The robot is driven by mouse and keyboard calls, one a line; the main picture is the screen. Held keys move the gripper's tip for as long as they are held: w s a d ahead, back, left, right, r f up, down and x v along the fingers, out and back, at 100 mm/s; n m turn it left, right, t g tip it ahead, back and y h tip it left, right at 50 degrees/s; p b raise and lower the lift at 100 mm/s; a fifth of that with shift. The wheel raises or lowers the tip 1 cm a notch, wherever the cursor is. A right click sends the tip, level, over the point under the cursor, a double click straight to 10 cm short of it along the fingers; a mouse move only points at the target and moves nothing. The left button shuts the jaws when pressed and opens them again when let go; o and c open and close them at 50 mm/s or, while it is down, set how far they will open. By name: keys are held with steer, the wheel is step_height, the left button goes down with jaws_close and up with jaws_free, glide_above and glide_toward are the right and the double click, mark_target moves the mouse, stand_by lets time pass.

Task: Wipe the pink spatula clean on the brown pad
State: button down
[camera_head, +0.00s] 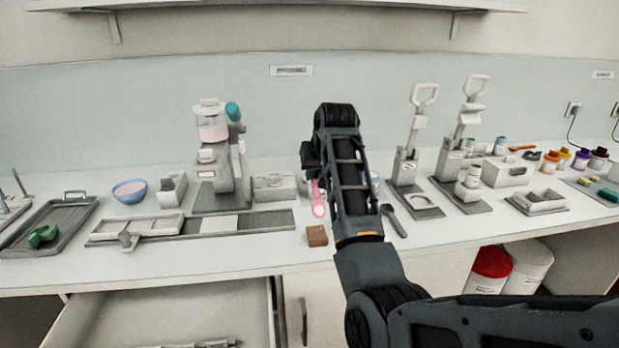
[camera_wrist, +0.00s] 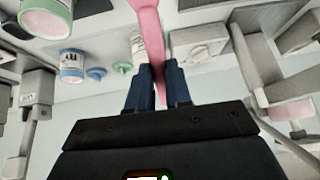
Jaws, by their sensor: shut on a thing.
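The pink spatula (camera_head: 318,200) is in my gripper, its wide end hanging down above the counter just left of my arm in the head view. In the wrist view the pink spatula (camera_wrist: 152,38) runs up between the two blue fingertips. My gripper (camera_wrist: 158,82) is shut on it; in the head view my arm mostly hides the gripper. The brown pad (camera_head: 317,236) lies on the counter near the front edge, below the spatula in the picture. The spatula's end appears apart from the pad. I cannot tell whether there is residue on the spatula.
A dark spoon-like tool (camera_head: 393,220) lies right of my arm. A mill with a pink-filled vessel (camera_head: 212,125) and a long grey tray (camera_head: 265,222) stand left. Hand presses (camera_head: 405,172) stand right. An open drawer (camera_head: 170,315) juts out below the counter at left.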

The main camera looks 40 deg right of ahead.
mark_target(315, 183)
steer(key=shift+w, duration=0.35)
steer(key=shift+f+b, duration=2.3)
steer(key=shift+f, duration=0.05)
steer(key=shift+f+p, duration=0.3)
steer(key=shift+f, duration=0.05)
stand_by(0.7)
steer(key=shift+w, duration=0.1)
steer(key=shift+w+d, duration=0.4)
steer(key=shift+w, duration=0.15)
steer(key=shift+s+r, duration=0.1)
